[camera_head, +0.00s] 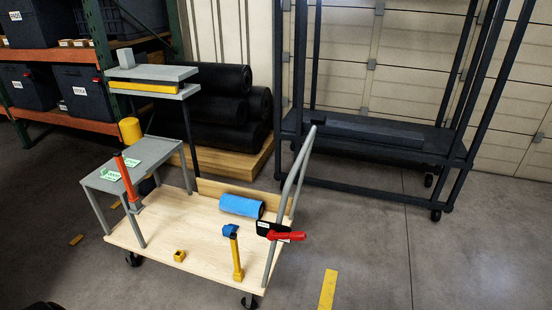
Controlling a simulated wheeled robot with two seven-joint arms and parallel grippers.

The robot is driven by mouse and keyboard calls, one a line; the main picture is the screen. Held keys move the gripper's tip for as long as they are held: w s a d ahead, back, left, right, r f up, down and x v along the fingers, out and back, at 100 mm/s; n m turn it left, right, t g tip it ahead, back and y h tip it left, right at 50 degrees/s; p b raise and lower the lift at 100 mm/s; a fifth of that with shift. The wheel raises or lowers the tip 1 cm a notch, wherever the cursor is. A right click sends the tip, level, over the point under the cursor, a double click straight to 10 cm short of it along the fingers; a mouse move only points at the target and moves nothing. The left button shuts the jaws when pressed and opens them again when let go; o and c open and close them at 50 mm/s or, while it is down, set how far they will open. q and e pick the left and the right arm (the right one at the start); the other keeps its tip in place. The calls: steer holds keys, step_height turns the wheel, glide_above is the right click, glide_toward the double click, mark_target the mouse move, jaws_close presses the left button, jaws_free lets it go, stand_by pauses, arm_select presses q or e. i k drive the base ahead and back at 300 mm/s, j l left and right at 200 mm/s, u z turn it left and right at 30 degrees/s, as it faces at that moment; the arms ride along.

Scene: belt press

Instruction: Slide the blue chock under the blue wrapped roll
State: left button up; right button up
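The blue wrapped roll (240,206) lies on the wooden deck of a cart (185,225), near its back board, with a dark end facing right. In front of it a small blue piece (230,230) sits at the top of an upright yellow bar (236,256). This blue piece may be the blue chock, but I cannot tell for sure. It appears apart from the roll. No other loose blue wedge shows. Neither of my grippers is in view.
A small yellow block (179,256) lies on the deck. A grey table (135,160) with a red-orange upright (128,180) stands at the left. A grey push handle (290,190) bears a black and red item (280,232) at the right.

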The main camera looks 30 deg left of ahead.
mark_target(227, 230)
steer(key=u, duration=1.35)
